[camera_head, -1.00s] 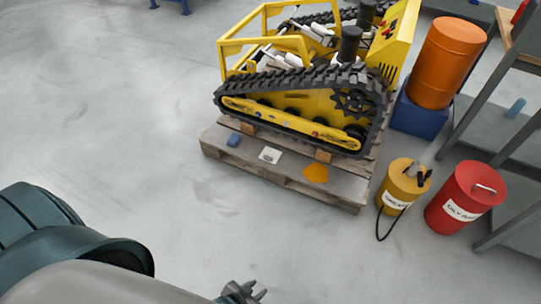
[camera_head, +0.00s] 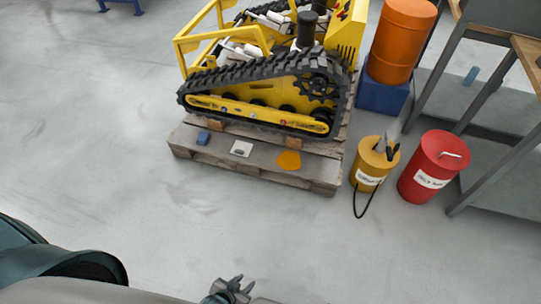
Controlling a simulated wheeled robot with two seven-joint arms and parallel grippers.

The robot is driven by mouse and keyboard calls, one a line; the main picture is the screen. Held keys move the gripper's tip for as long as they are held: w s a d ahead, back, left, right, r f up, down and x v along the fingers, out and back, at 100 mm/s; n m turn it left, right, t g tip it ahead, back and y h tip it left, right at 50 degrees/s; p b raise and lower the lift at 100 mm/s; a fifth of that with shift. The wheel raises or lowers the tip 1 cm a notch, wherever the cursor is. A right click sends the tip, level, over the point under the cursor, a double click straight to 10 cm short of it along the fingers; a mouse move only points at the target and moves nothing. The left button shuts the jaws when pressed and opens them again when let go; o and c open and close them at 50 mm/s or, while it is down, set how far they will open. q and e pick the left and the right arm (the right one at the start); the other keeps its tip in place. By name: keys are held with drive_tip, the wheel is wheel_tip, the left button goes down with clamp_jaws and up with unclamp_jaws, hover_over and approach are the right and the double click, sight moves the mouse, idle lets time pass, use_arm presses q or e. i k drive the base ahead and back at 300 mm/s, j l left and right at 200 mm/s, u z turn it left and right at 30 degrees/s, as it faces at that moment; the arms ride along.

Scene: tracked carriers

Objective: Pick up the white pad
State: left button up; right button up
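The white pad (camera_head: 241,148) is a small flat square with a small dark mark. It lies on the bare front boards of the wooden pallet (camera_head: 311,180), between a blue block (camera_head: 203,137) and a flat orange-yellow patch (camera_head: 289,160). My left gripper (camera_head: 243,282) is at the bottom edge of the picture, well apart from the pad on the near side. Its fingers look spread and nothing shows between them. My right gripper is not in view.
A yellow tracked carrier (camera_head: 262,103) stands on the pallet just behind the pad. A yellow can (camera_head: 370,163) with a black hose and a red drum (camera_head: 429,168) stand right of the pallet. The grey floor in front is clear.

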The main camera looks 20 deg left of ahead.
sight(241, 148)
drive_tip(key=i+j+u, duration=0.2)
drive_tip(key=i+u, duration=0.15)
drive_tip(key=i, duration=0.6)
drive_tip(key=i+l+u, duration=0.1)
drive_tip(key=i+u, duration=0.2)
drive_tip(key=i, duration=0.65)
